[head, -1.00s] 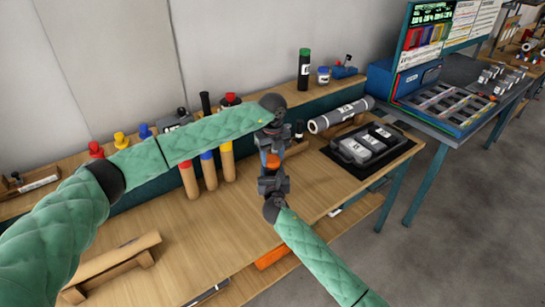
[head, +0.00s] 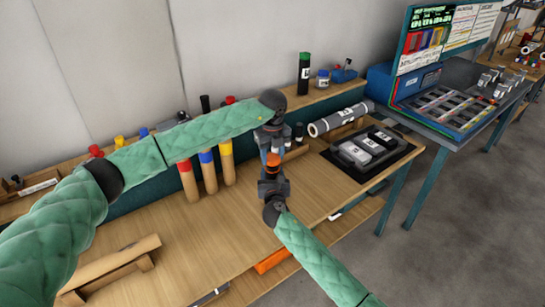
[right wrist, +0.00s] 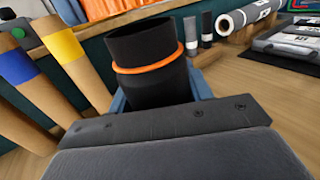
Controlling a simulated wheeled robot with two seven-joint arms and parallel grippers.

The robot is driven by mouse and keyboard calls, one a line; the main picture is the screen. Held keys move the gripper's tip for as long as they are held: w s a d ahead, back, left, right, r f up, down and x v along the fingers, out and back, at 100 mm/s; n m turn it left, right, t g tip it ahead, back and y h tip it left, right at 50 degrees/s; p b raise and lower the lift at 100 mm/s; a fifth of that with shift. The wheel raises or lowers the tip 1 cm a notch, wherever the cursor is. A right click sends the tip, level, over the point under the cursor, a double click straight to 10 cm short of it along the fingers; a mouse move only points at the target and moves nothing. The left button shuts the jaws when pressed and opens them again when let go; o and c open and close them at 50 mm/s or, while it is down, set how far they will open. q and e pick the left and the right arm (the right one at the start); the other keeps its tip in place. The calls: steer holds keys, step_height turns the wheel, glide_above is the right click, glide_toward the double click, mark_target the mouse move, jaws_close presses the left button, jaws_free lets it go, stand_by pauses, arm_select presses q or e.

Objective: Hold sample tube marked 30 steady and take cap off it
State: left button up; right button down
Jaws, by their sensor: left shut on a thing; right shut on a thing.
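The black sample tube (right wrist: 150,75) stands in my right gripper (head: 272,178), with an orange ring around its upper part; no number shows. The right gripper's blue fingers are around its lower part in the right wrist view (right wrist: 160,95). My left gripper (head: 268,148) is right above it in the head view, shut, pointing down. Orange (head: 273,160) shows between the two grippers. A ridged orange shape (right wrist: 115,7) at the top of the right wrist view looks like the cap, apart from the tube there.
Several brown rolls with coloured bands (head: 207,172) stand behind, left of the grippers. A grey roll (head: 338,118) and a black tray (head: 345,163) with grey boxes lie to the right. The bench middle (head: 190,235) is clear.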

mark_target(273, 157)
stand_by(0.3)
arm_select(q)
steer(key=shift+r, duration=1.95)
arm_select(e)
steer(key=c, duration=0.6)
jaws_free()
steer(key=shift+o, duration=0.2)
